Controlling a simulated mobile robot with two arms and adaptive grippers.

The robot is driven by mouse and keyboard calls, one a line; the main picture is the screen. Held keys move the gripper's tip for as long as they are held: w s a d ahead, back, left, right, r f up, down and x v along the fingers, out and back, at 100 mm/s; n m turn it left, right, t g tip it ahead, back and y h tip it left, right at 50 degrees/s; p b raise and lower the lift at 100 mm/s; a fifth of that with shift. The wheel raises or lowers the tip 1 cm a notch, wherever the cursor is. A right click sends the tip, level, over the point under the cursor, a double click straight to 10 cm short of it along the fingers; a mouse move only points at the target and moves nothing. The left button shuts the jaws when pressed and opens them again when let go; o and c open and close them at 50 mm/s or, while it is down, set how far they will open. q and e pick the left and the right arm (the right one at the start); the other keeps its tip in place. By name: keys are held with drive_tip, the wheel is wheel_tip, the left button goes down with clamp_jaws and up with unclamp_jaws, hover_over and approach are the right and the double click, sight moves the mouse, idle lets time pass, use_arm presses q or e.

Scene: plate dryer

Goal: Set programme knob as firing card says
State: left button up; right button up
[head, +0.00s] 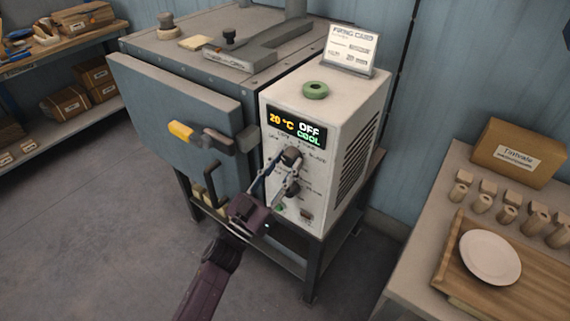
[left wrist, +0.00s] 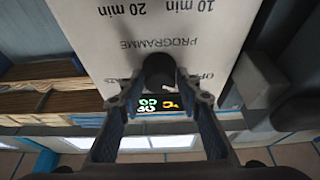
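The white control box (head: 312,120) of the kiln has a display (head: 293,129) reading 20 °C, OFF and COOL. The black programme knob (head: 291,157) is below the display; a second dark knob (head: 292,188) sits lower. My left gripper (head: 287,166) is at the programme knob. In the left wrist view the knob (left wrist: 158,72) stands between the fingertips, under the inverted word PROGRAMME. The fingers are close on either side; whether they press on it I cannot tell. My right gripper is out of view.
The grey kiln (head: 190,100) has a yellow-tipped door handle (head: 182,132) beside the box. A green ring (head: 316,90) lies on the box top. At right, a table carries a cardboard box (head: 517,152), several small tan pieces and a white plate (head: 490,257). The floor at front left is clear.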

use_arm(q)
drive_tip(key=c, duration=0.5)
drive_tip(key=shift+c, duration=0.2)
drive_tip(key=shift+m, duration=0.4)
drive_tip(key=m+g+h, duration=0.1)
drive_tip(key=m, duration=0.1)
drive_tip(key=m+g+h+b, duration=0.1)
drive_tip(key=m, duration=0.2)
drive_tip(key=shift+w+a, duration=0.1)
drive_tip(key=m+g+h, duration=0.1)
drive_tip(key=m+g, duration=0.1)
drive_tip(key=m, duration=0.3)
drive_tip(key=shift+a, duration=0.1)
drive_tip(key=m+g, duration=0.1)
drive_tip(key=m, duration=0.1)
drive_tip(key=m+g, duration=0.2)
drive_tip(key=m, duration=0.1)
drive_tip(key=shift+r+m+h, duration=0.2)
drive_tip(key=shift+m+h, duration=0.1)
drive_tip(key=shift+m+g+p, duration=0.6)
drive_tip(key=shift+m+p, duration=0.15)
drive_tip(key=shift+m, duration=1.05)
drive_tip(key=shift+y, duration=0.4)
drive_tip(key=shift+m, duration=0.3)
